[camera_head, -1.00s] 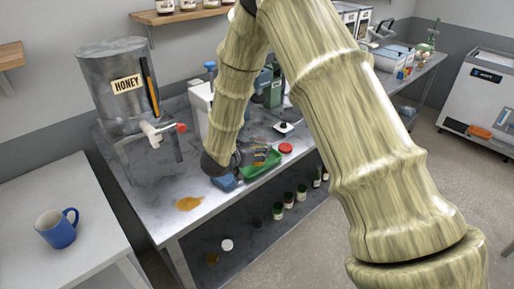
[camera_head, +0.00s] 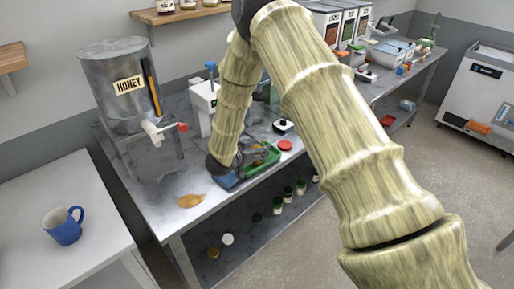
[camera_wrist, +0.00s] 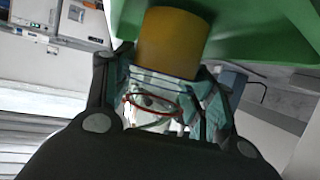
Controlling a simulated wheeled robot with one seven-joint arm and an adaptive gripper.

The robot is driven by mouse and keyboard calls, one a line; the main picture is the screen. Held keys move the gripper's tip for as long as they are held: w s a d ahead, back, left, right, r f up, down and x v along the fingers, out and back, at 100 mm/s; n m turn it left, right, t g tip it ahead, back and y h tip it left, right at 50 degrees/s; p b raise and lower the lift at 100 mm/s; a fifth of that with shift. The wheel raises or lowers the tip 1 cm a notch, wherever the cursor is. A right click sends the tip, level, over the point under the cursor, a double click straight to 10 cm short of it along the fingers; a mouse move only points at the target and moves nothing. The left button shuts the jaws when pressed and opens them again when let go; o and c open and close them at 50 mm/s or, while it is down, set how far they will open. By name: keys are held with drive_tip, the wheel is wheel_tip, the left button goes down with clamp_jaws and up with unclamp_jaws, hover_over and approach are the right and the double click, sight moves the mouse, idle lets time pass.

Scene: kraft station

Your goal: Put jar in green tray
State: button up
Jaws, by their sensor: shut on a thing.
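The green tray (camera_head: 264,162) lies on the metal table, beside and partly behind the end of my arm in the head view. It fills the top of the wrist view (camera_wrist: 255,30). My gripper (camera_wrist: 165,85) is shut on the jar (camera_wrist: 170,40). The jar shows a yellow-orange part towards the tray and a clear part between the teal finger pads. In the head view the gripper (camera_head: 240,172) is small at the tray's near left side, and the jar is hard to make out. I cannot tell whether the jar touches the tray.
A honey drum (camera_head: 120,85) with a tap stands at the left of the table. An orange-brown spill (camera_head: 190,201) lies near the front edge. A red lid (camera_head: 285,145) sits right of the tray. Several jars stand on the lower shelf. A blue mug (camera_head: 63,227) stands on the left table.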

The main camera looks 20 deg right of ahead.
drive_tip(key=o, duration=1.3)
drive_tip(key=shift+f, duration=0.1)
drive_tip(key=shift+r, duration=0.2)
drive_tip(key=shift+s+a, duration=0.1)
drive_tip(key=shift+a, duration=0.15)
drive_tip(key=b+v, duration=0.3)
drive_tip(key=v, duration=0.8)
drive_tip(key=shift+s+a+r, duration=0.15)
drive_tip(key=shift+a, duration=0.05)
